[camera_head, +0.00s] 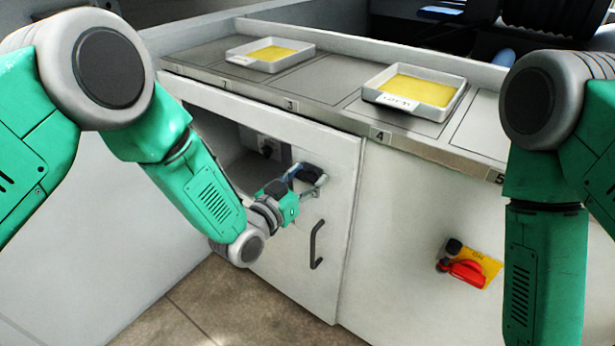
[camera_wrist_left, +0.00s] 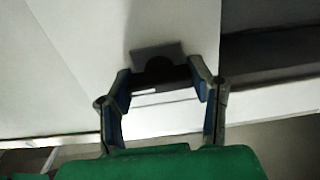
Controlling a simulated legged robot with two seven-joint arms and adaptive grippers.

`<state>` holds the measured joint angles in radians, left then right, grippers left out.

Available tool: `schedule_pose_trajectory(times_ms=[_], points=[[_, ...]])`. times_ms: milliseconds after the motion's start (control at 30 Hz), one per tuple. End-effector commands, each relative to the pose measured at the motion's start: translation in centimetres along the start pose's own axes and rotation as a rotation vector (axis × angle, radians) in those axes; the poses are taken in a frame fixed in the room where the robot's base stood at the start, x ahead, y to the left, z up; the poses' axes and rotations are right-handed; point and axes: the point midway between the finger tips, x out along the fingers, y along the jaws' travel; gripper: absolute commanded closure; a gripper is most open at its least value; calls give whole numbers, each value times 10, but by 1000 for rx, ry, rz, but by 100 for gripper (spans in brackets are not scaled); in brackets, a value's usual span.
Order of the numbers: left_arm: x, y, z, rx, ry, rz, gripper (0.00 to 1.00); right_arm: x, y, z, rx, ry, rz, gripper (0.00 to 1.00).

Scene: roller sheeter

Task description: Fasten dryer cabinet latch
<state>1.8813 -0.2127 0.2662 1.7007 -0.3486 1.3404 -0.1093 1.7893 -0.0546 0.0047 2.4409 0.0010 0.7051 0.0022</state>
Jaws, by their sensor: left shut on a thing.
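The white dryer cabinet has a front panel (camera_head: 333,190) with a dark bar handle (camera_head: 316,246). My left gripper (camera_head: 312,178) reaches to this panel, above and left of the handle. The latch (camera_wrist_left: 148,54) shows in the left wrist view as a grey plate with a dark rounded part. My left gripper's fingers (camera_wrist_left: 160,80) stand on either side of the dark part and are shut on it. In the head view the gripper mostly hides the latch. My right arm (camera_head: 545,250) hangs at the right, with its gripper out of view.
A dark cabinet opening (camera_head: 220,140) shows left of my left gripper. The counter (camera_head: 310,84) above holds two white trays (camera_head: 415,90) (camera_head: 270,53) of yellow material. A red rotary switch (camera_head: 466,271) on a yellow plate sits on the front, left of my right arm.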

Motion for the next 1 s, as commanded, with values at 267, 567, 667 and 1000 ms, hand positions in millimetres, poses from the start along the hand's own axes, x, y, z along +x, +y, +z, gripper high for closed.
schedule_pose_trajectory(times_ms=[267,567,667,1000], points=[[0,-1,-1,-111,2,-1,82,-2,0,0,0,0,0,100],[0,-2,0,-367,2,-2,82,-4,0,0,0,0,0,100],[0,-3,0,-463,2,-2,82,-4,0,0,0,0,0,100],[0,-4,2,-786,3,-3,82,1,0,0,0,0,0,100]])
